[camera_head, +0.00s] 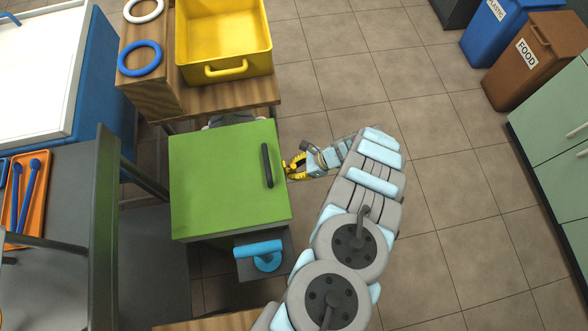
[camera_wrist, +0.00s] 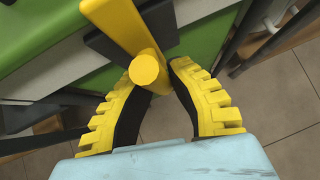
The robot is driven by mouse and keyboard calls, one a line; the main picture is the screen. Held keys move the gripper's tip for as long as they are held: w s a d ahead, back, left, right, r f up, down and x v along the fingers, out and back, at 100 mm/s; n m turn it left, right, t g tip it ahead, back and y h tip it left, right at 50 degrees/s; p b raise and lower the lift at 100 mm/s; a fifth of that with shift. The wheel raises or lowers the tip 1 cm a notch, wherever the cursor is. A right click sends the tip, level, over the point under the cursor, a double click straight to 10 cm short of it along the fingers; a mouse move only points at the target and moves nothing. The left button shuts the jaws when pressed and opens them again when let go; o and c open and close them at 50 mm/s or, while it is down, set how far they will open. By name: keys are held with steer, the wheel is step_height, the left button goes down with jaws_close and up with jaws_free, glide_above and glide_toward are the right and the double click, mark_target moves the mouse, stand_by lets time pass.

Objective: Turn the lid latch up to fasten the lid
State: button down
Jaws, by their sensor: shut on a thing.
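The green lid (camera_head: 215,180) lies flat on the press, closed as far as I can see, with a dark bar handle (camera_head: 267,165) near its right edge. My gripper (camera_head: 291,168) is at the lid's right side. In the wrist view, the yellow lid latch (camera_wrist: 122,25) is a bar with a round knob at its end, in front of a dark plate on the press's side. My gripper's yellow-padded fingers (camera_wrist: 157,88) are shut on the latch near its knob. In the head view the latch is mostly hidden by the gripper, and its angle is hard to tell.
A blue handle (camera_head: 262,250) sticks out on the press's near side. A yellow bin (camera_head: 222,68) and two rings, white (camera_head: 143,7) and blue (camera_head: 140,58), are on wooden surfaces behind. Open tiled floor (camera_head: 450,180) lies to the right.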

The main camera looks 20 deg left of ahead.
steer(key=c, duration=0.9)
jaws_free()
steer(key=shift+s, duration=0.1)
steer(key=shift+c, duration=0.2)
steer(key=v, duration=1.2)
